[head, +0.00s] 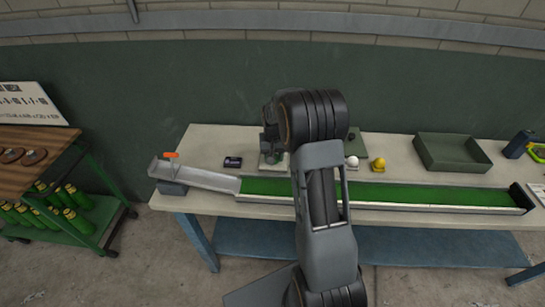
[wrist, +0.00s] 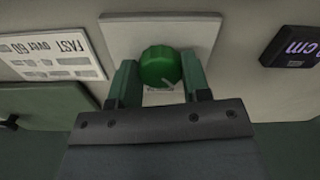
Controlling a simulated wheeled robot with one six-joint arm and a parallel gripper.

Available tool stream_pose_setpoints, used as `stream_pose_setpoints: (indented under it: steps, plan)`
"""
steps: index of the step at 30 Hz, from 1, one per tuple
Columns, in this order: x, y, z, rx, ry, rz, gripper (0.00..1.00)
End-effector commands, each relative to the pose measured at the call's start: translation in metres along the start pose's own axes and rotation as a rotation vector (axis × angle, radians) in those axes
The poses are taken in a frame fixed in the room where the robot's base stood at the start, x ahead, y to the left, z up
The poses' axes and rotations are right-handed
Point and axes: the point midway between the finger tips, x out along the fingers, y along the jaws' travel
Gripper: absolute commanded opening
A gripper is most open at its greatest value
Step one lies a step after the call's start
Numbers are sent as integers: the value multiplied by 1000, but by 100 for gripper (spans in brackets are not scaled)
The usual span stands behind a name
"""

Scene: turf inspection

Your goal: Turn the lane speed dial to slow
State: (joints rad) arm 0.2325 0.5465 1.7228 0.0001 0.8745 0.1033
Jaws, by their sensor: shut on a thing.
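The lane speed dial is a round green ribbed knob (wrist: 160,66) on a pale square plate (wrist: 200,32), in the middle of the wrist view. My gripper (wrist: 158,82) has a green finger on each side of the dial and is shut on it. A small light pointer line shows on the dial's lower edge, and the markings beneath it are too small to read.
In the wrist view, a printed card (wrist: 55,58) reading "FAST OVER 60" lies left, and a dark display (wrist: 293,42) marked "cm" lies right. In the head view, a white ball (head: 352,161), a yellow ball (head: 378,164) and a green tray (head: 452,152) stand behind the lane. A cart (head: 60,185) stands left.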

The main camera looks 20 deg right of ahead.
Motion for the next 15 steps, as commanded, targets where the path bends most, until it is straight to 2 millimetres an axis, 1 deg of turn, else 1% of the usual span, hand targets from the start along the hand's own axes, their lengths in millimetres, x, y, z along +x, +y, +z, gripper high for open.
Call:
stream_pose_setpoints:
  steps: [1,7,15]
  plan:
    - [-3,-1,-3,-14,13,-3,20]
    - [-3,-1,-3,-54,14,-2,20]
    - [-4,-1,-4,-64,15,-2,20]
